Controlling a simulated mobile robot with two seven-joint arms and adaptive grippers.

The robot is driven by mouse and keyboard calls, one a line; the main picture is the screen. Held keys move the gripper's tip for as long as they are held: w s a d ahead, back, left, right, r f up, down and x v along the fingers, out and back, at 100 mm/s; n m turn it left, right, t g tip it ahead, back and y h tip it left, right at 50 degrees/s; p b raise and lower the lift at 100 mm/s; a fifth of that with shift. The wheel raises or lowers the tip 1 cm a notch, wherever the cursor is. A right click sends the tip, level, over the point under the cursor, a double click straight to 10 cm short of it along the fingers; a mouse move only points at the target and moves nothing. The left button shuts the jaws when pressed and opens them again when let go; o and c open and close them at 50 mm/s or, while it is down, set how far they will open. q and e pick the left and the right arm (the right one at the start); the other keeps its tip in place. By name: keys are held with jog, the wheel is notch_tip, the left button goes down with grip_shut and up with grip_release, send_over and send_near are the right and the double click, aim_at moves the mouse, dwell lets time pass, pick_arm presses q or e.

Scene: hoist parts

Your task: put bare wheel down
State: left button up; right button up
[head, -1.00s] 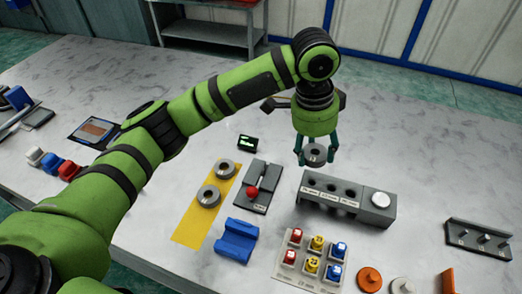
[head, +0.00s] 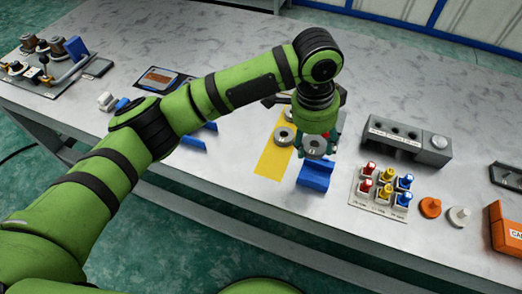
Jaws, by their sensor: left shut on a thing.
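My left gripper (head: 317,140) is shut on a grey ring-shaped bare wheel (head: 314,148), held between its fingers. In the picture, this wheel overlaps the back of the blue cradle block (head: 314,177); I cannot tell whether they touch. Another grey wheel (head: 284,137) lies on the yellow mat (head: 270,163), just left of my gripper. The far part of the mat is hidden behind my gripper and arm. My right gripper is not in view.
A grey block with holes (head: 412,142) stands to the right. In front are a plate of red, yellow and blue pegs (head: 380,205), an orange disc (head: 430,207), a white disc (head: 458,216) and an orange box (head: 506,228). The table's front edge runs below.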

pick_arm(q)
jog(key=a+f, duration=0.3)
jog(key=a, duration=0.1)
jog(key=p, duration=0.1)
send_over(273, 165)
jog(key=shift+s+a+f, duration=0.1)
jog(key=shift+a+f, duration=0.05)
jog(key=shift+f, duration=0.45)
jog(key=shift+a+f, duration=0.15)
jog(key=shift+f, duration=0.7)
notch_tip(273, 165, down, 2)
jog(key=shift+f+p, duration=0.25)
jog(key=shift+p, duration=0.15)
jog(key=shift+f, duration=0.5)
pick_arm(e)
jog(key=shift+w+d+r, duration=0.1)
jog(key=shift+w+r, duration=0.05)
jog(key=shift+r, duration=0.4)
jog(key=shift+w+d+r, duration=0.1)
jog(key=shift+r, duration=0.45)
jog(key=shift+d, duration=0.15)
pick_arm(q)
jog(key=o, duration=1.5)
jog(key=shift+f, duration=0.15)
